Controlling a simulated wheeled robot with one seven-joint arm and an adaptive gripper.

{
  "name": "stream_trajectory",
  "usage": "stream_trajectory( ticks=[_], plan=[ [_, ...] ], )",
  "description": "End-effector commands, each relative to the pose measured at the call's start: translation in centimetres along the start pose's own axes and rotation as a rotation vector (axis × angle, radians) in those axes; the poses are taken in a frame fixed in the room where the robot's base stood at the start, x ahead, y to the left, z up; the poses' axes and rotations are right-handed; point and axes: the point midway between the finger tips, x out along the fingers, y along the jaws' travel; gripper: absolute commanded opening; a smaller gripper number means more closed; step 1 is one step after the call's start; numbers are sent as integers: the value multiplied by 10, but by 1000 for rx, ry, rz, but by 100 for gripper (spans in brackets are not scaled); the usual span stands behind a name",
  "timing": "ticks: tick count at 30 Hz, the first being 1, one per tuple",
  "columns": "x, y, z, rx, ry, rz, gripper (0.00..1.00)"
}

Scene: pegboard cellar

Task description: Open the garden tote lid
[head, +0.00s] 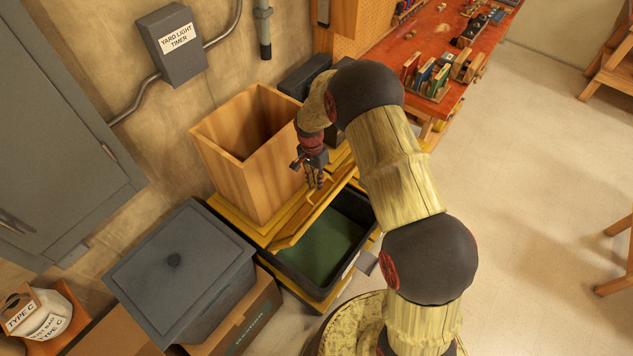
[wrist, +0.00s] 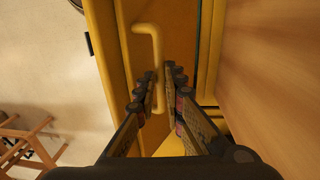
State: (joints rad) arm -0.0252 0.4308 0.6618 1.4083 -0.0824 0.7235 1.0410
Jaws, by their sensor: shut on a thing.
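The garden tote (head: 352,212) is a black bin with a green inside, low in the middle of the head view. Its yellow lid (head: 308,219) is raised and tilted up along the side by the wooden box, so the tote's mouth is largely uncovered. The lid (wrist: 178,40) fills the upper middle of the wrist view, with a yellow bar handle (wrist: 147,28) on it. My gripper (head: 314,183) is at the lid's upper side. In the wrist view my gripper (wrist: 161,82) is shut on the handle, one finger on either side of the bar.
A tall open wooden box (head: 235,165) stands close behind the lid. A grey lidded bin (head: 180,270) is to the left on cardboard boxes. A red workbench (head: 440,50) with small items is at the back. The floor (head: 530,190) on the right is mostly clear.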

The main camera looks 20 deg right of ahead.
Motion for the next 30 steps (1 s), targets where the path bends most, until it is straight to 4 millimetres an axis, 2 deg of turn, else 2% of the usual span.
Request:
stream_trajectory(
  ticks=[10, 21, 30],
  plan=[
    [-1, -3, 0, 0, 1, -1, 0],
    [-17, -68, 0, -2, 1, -2, 0],
    [-20, -74, 1, -1, -1, 1, 0]
  ],
)
